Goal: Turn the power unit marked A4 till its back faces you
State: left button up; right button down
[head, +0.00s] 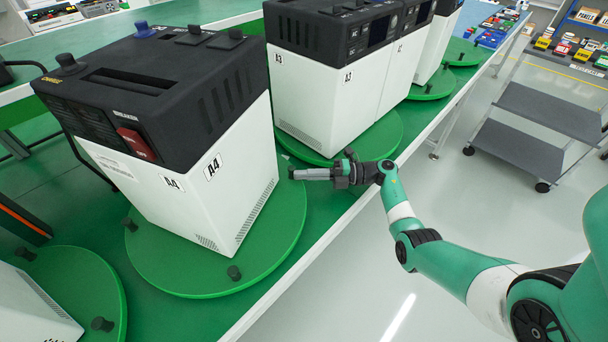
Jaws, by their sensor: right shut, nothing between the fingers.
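The power unit marked A4 (170,190) has a white body and a black top. It stands on a round green turntable (215,276) with black knobs on its rim, one at the front (234,273) and one at the left (130,225). A side with a red breaker switch (136,144) and an A4 label faces front-left; another A4 label and vents are on the right side. My right gripper (292,174) is shut and empty, at the right edge of this turntable, pointing left towards the unit. My left gripper is not in view.
The unit marked A3 (308,95) stands on its own turntable (385,140) behind, with more units beyond. Another turntable (100,285) with a white unit is at the lower left. A grey cart (530,125) stands on the open floor at right.

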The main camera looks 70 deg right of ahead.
jog(key=p+v, duration=0.1)
jog(key=v, duration=1)
jog(key=shift+s+d, duration=0.15)
jog(key=shift+s, duration=0.15)
